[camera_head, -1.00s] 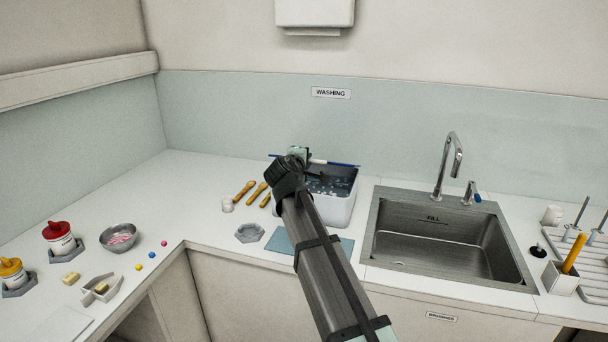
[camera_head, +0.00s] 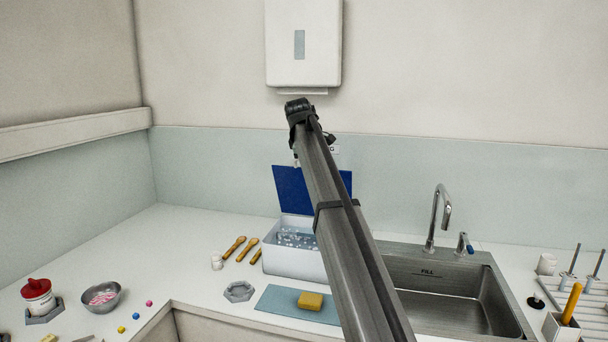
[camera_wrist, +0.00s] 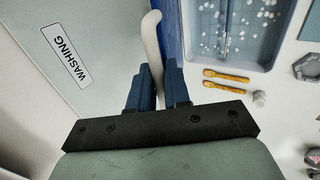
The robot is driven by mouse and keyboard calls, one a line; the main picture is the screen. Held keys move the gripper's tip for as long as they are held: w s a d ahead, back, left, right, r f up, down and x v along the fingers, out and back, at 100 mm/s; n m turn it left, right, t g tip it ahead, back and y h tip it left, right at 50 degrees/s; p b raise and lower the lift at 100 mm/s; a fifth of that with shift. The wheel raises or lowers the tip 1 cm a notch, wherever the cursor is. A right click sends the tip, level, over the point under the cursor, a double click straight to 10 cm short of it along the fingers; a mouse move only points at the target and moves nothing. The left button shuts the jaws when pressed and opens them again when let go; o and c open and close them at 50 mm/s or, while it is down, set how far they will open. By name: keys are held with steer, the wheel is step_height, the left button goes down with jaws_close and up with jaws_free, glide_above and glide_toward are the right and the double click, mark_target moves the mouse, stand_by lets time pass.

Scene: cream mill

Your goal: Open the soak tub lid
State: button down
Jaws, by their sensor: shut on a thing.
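The soak tub (camera_head: 290,262) is a white box on the counter, with clear liquid and bubbles inside. Its blue lid (camera_head: 290,189) stands raised at the tub's back edge, partly behind my arm. In the wrist view the lid (camera_wrist: 172,30) shows nearly edge-on, beside the tub's open inside (camera_wrist: 262,58). A pale curved handle (camera_wrist: 152,42) on the lid's outer side runs between the two blue fingers. My gripper (camera_wrist: 160,82) is shut on this handle. In the head view my arm hides the fingers and the handle.
A yellow sponge (camera_head: 311,301) lies on a blue mat (camera_head: 280,303) in front. The sink (camera_head: 455,300) is to the right. A dispenser (camera_head: 303,45) hangs on the wall above.

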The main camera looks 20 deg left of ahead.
steer(key=shift+w+r, duration=0.25)
steer(key=shift+w, duration=0.55)
steer(key=shift+w+r, duration=0.25)
steer(key=shift+w, duration=0.55)
steer(key=c, duration=1.3)
jaws_free()
steer(key=shift+s, duration=0.1)
steer(key=v, duration=1.4)
